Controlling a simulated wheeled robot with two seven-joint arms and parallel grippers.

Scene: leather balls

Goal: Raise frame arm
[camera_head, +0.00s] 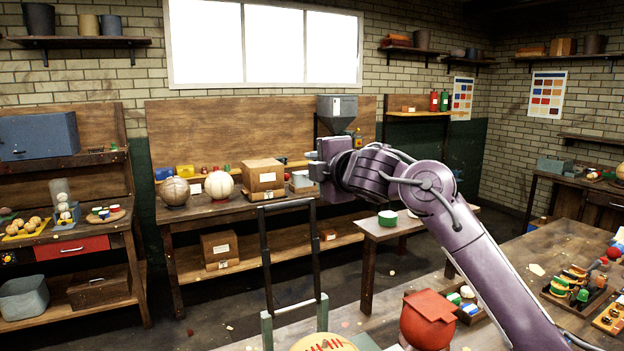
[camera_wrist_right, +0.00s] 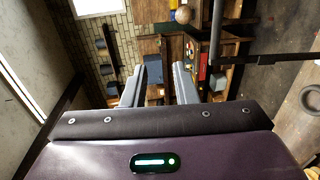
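The frame arm (camera_head: 264,262) is a dark U-shaped bar frame at the bottom centre of the head view, standing upright with its top bar raised. Its sides end in grey-green posts (camera_head: 267,331). A pale ball with red stitching (camera_head: 325,343) sits at its foot, cut off by the lower edge. My right gripper (camera_head: 320,165) is above and to the right of the frame arm, apart from it. In the right wrist view the two fingers (camera_wrist_right: 157,80) are spread with nothing held between them. A dark bar (camera_wrist_right: 270,58), probably the frame arm, shows at right. My left gripper is not seen.
A red block-topped object (camera_head: 428,318) stands on the near bench (camera_head: 385,318), right of the frame. Trays of small coloured parts (camera_head: 572,290) lie farther right. A small table (camera_head: 375,232) and the back workbench (camera_head: 235,208) with balls and boxes stand beyond.

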